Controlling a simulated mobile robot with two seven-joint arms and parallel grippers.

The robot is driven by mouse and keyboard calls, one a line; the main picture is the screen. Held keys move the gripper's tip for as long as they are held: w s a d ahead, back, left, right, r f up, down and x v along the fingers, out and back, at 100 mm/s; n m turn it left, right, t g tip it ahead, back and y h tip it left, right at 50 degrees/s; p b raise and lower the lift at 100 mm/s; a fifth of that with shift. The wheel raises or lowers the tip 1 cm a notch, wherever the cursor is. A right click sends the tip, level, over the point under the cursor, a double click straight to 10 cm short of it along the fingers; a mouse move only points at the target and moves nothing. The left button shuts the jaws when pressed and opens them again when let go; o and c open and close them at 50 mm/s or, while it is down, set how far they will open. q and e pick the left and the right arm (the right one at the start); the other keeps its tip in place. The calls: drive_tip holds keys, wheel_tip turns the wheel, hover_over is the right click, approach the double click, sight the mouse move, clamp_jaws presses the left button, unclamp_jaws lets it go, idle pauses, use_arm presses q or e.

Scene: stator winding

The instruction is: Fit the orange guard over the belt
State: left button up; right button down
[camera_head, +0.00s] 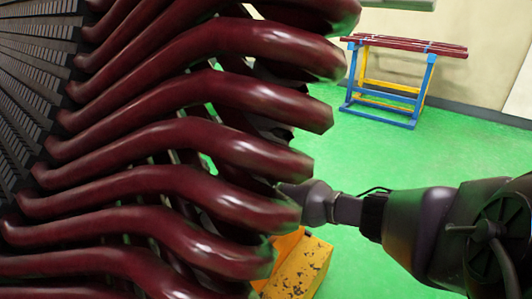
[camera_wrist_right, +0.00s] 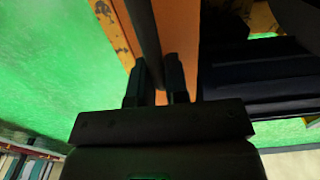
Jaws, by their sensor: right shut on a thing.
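My right gripper (camera_wrist_right: 157,72) is shut on a dark rod (camera_wrist_right: 146,35), which runs up from between its two black fingers in the right wrist view. The rod's far end is out of that view. In the head view my right arm comes in from the right and its dark tip (camera_head: 312,203) reaches the outer ends of the maroon coil bars (camera_head: 235,150); the fingers cannot be made out there. A flat orange surface (camera_wrist_right: 181,36) lies behind the rod. I cannot tell whether it is the guard. I see no belt. My left gripper is not in view.
Maroon bars fan out from a dark slotted core (camera_head: 30,100) and fill the head view's left side. A worn yellow-orange block (camera_head: 300,268) stands below my right arm. A blue and yellow trestle (camera_head: 390,95) holds more maroon bars. Green floor (camera_head: 465,140) is open between.

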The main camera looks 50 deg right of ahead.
drive_tip(key=shift+w+f, duration=0.1)
drive_tip(key=shift+f, duration=0.2)
idle(0.4)
drive_tip(key=c, duration=1)
unclamp_jaws()
drive_tip(key=shift+c, duration=0.2)
drive_tip(key=shift+f, duration=0.1)
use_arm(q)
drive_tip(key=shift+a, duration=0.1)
use_arm(e)
wheel_tip(320, 180, up, 10)
drive_tip(key=p, duration=0.4)
drive_tip(key=shift+r+p, duration=0.2)
drive_tip(key=shift+p, duration=0.15)
drive_tip(key=shift+r, duration=0.3)
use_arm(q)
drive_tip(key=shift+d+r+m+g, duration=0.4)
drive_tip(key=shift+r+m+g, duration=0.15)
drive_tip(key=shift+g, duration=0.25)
use_arm(e)
drive_tip(key=shift+f, duration=0.1)
